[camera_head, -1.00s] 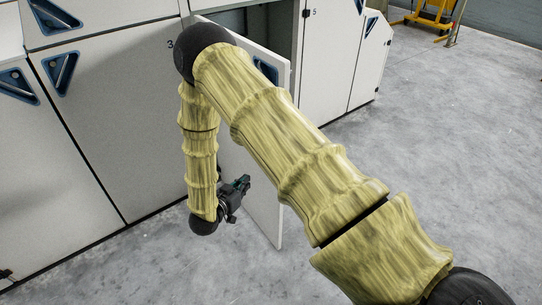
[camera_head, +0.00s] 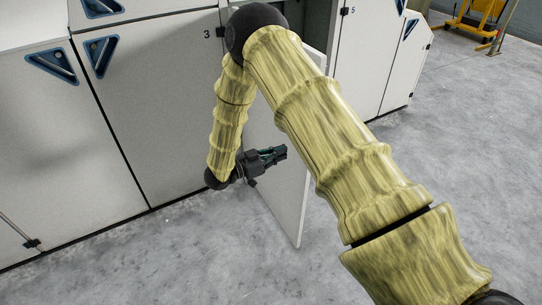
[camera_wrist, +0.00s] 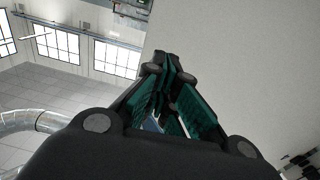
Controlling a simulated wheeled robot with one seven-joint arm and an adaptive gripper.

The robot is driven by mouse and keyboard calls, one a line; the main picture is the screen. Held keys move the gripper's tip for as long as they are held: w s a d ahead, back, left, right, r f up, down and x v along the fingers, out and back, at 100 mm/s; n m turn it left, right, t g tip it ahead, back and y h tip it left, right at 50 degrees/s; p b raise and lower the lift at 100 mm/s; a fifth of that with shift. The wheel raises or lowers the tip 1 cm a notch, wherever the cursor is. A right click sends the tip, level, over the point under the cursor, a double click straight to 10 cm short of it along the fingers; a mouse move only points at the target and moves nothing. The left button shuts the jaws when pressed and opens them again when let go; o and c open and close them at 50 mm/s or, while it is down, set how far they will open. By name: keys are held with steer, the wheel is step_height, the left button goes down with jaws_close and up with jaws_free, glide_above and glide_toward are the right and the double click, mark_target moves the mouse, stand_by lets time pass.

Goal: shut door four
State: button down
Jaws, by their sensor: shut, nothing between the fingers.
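Door four is the white panel (camera_head: 288,190) standing ajar between the fronts marked 3 and 5. It sticks out from the cabinet row into the aisle, and my arm covers its upper part and its handle. My gripper (camera_head: 284,152) is shut and empty, in front of the door's face at about mid-height, with its fingers pointing right. I cannot tell whether it touches the door. In the wrist view the closed fingers (camera_wrist: 166,62) show beside a broad plain pale surface (camera_wrist: 250,60), which looks like the door.
Closed white cabinet fronts (camera_head: 150,110) with blue triangular handles (camera_head: 52,66) run to the left. The front marked 5 (camera_head: 362,60) is shut at the right. A yellow stand (camera_head: 470,22) is far off at the back right. The grey floor (camera_head: 420,160) on the right is clear.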

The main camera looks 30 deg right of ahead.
steer(key=d, duration=0.7)
steer(key=shift+w+d+p, duration=0.2)
steer(key=shift+d+p, duration=0.05)
steer(key=shift+p, duration=0.2)
steer(key=shift+d, duration=0.2)
